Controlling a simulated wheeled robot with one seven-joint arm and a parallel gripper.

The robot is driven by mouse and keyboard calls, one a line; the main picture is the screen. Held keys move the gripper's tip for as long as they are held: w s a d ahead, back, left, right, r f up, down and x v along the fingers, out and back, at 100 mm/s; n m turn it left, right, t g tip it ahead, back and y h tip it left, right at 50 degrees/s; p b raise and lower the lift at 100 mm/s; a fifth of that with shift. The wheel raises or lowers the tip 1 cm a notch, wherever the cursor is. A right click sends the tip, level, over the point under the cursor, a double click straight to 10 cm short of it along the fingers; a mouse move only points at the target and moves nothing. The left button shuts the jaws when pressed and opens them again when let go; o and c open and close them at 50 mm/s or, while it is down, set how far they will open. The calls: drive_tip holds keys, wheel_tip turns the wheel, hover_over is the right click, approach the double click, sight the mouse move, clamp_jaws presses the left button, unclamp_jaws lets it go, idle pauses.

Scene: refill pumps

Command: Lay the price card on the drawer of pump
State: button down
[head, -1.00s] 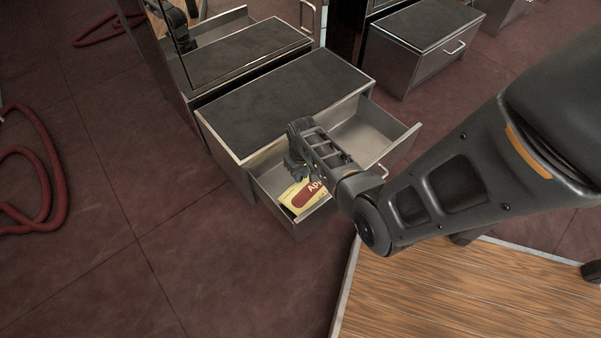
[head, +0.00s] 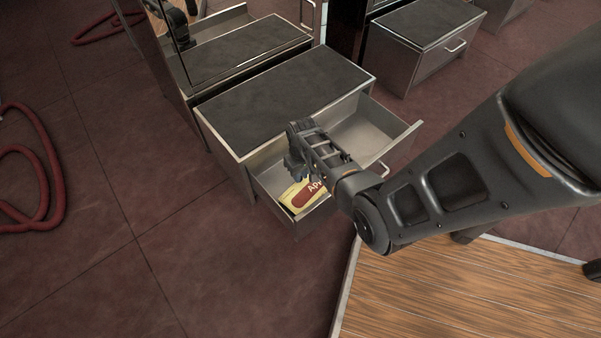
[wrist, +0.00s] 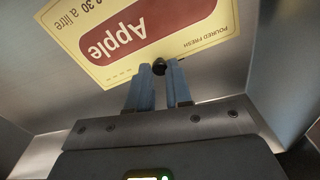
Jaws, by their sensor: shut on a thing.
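The price card (head: 303,193) is yellow with a red "Apple" label. In the wrist view the card (wrist: 140,30) lies upside down to my view, close to the drawer's grey metal surface. My gripper (wrist: 163,70) is shut on a small black grip at the card's edge; it also shows in the head view (head: 301,158), inside the left part of the open drawer (head: 362,130). The drawer belongs to a grey cabinet with a dark top (head: 285,95). My gripper and wrist hide part of the card. I cannot tell whether the card touches the drawer's floor.
The drawer's right part is empty, with a handle (head: 383,170) on its front. Another cabinet (head: 425,40) stands at the back right. A red hose (head: 45,150) lies on the floor at left. A wooden platform (head: 470,290) is at the lower right.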

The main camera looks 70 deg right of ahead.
drive_tip(key=shift+f, duration=0.15)
drive_tip(key=c, duration=1)
unclamp_jaws()
drive_tip(key=shift+o, duration=0.2)
wheel_tip(320, 180, up, 8)
drive_tip(key=p, duration=0.4)
drive_tip(key=shift+s, duration=0.15)
drive_tip(key=shift+p, duration=0.3)
